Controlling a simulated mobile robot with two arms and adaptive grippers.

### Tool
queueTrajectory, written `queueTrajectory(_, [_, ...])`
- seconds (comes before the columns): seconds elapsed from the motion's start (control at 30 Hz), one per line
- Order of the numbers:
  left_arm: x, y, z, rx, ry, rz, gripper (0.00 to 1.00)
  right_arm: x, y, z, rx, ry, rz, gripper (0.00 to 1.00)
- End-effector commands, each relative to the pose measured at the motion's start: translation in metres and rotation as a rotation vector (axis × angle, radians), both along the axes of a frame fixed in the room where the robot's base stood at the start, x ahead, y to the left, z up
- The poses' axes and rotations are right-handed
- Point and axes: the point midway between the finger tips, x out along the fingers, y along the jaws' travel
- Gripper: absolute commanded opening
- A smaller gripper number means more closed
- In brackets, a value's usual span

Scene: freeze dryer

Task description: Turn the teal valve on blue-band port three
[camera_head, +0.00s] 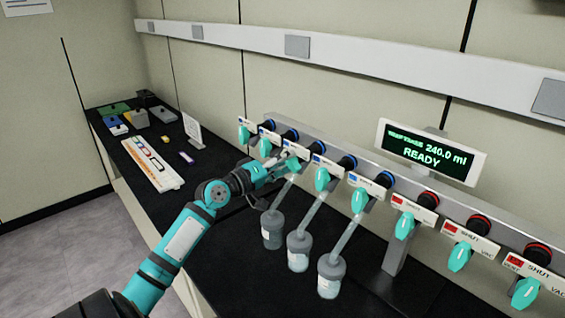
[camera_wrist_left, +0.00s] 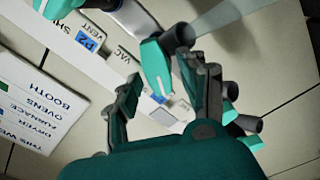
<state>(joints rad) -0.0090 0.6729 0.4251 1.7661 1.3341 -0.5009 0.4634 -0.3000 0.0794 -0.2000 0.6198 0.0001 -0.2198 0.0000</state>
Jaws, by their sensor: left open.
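A row of teal valves hangs along the grey manifold, with blue-banded ports at left and red-banded ports at right. My left gripper (camera_head: 284,168) is at the third valve from the left in the head view and largely hides it. In the left wrist view, the open fingers of my left gripper (camera_wrist_left: 157,84) lie on either side of a teal valve handle (camera_wrist_left: 153,66); contact cannot be told. A label plate marked P2 (camera_wrist_left: 88,42) is beside it. The neighbouring teal valve (camera_head: 321,179) hangs free to the right. My right gripper is not in view.
Three flasks (camera_head: 298,252) hang on slanted glass tubes just below and right of my gripper. A white sign (camera_head: 192,130), a tray (camera_head: 150,163) and small boxes stand at the bench's far left.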

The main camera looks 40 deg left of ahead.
Motion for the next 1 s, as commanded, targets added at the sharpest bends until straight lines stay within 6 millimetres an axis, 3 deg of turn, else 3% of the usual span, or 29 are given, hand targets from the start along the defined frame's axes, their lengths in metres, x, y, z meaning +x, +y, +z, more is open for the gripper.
queueTrajectory(0.17, [-0.012,0.001,-0.001,0.001,0.001,0.0,0.42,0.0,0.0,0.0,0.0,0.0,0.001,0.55])
queueTrajectory(0.63, [-0.103,0.009,-0.001,-0.003,0.002,0.002,0.42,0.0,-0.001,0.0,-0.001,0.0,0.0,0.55])
queueTrajectory(0.8, [-0.117,0.01,-0.001,-0.002,0.001,0.0,0.42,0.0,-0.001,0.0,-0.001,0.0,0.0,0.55])
queueTrajectory(1.0, [-0.12,0.011,0.0,0.0,0.0,0.0,0.42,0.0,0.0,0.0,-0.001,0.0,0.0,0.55])
